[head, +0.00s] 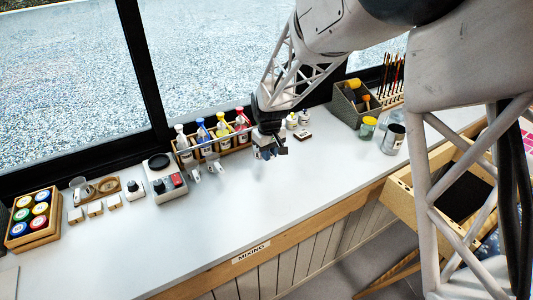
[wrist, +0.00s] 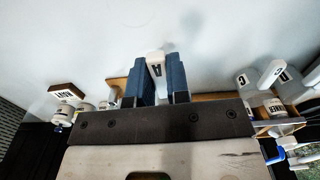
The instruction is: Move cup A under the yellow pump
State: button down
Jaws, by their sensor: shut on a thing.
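My gripper (head: 267,153) is to the right of the two loose white cups, in front of the right end of the bottle rack. In the wrist view its blue pads (wrist: 156,78) are shut on cup A (wrist: 156,66), a white piece with a black letter A. In the head view the gripper mostly hides cup A. The yellow pump (head: 221,117) tops a bottle in the wooden rack, left of my gripper, between a blue pump (head: 201,123) and a red pump (head: 240,112). Whether cup A touches the counter is unclear.
White cups C (wrist: 243,80) and D (wrist: 271,73) stand before the rack's left part. A grey device (head: 168,185) is farther left. Small jars (head: 304,118) and a wooden-topped block (head: 303,134) are right of my gripper. The front counter (head: 220,225) is clear.

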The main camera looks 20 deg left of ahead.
jog(key=shift+r, duration=1.55)
jog(key=shift+a, duration=0.1)
jog(key=shift+m, duration=0.3)
jog(key=s+a+f, duration=0.1)
jog(key=a, duration=0.1)
jog(key=s+a+f, duration=0.1)
jog(key=s+a, duration=0.1)
jog(key=s+a+f, duration=0.1)
jog(key=s+a, duration=0.1)
jog(key=shift+a, duration=0.1)
jog(key=shift+w+a, duration=0.1)
jog(key=shift+a, duration=0.05)
jog(key=shift+w+a+f, duration=0.3)
jog(key=shift+w+a, duration=0.55)
jog(key=shift+w+a+f, duration=0.25)
jog(key=shift+w+a, duration=0.55)
jog(key=shift+f, duration=1.1)
jog(key=shift+f, duration=0.35)
